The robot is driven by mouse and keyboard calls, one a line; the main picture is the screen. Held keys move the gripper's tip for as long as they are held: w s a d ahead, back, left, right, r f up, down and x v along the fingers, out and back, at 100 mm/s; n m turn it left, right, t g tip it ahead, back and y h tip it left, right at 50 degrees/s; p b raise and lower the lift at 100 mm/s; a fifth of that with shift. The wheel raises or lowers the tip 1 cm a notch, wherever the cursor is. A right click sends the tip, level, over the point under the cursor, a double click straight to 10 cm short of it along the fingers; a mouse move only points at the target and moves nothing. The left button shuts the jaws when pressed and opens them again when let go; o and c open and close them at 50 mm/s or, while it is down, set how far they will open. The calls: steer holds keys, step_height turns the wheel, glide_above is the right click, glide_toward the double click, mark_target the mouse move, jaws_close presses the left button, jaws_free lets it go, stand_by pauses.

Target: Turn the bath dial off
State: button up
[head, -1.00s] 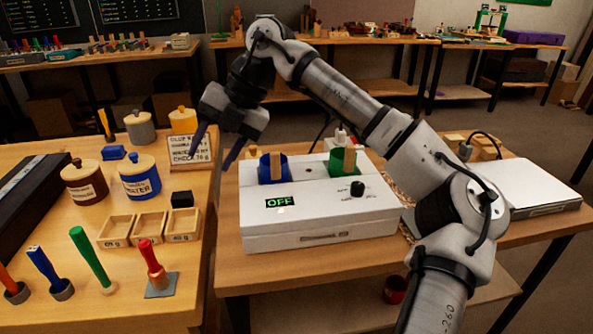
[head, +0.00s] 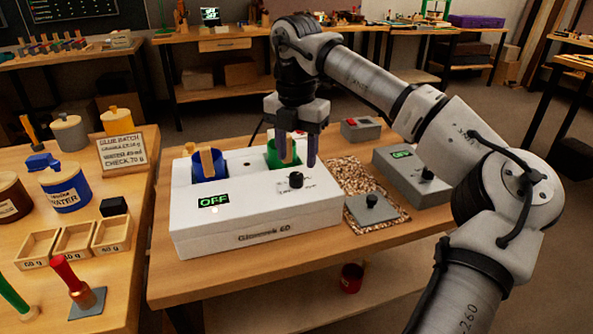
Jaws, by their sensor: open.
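The white bath box (head: 255,218) stands on the wooden bench, with a blue pot (head: 209,173) and a green pot (head: 274,158) set in its top. Its black dial (head: 296,180) is on the top at the right, and its display (head: 213,200) reads OFF in green. The small marks around the dial are too fine to read. My gripper (head: 299,160) points down with its two fingers apart and nothing seen between them. In the picture it is just above the dial, overlapping part of the green pot. I cannot tell whether it touches anything.
Right of the bath stand a grey box (head: 412,178) with its own knob and green display, a small grey plate with a black knob (head: 371,201), and a box with a red button (head: 360,128). A speckled mat (head: 352,176) lies between. Jars and trays fill the left bench.

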mark_target(296, 175)
steer(key=shift+f, duration=2.35)
steer(key=c, duration=1)
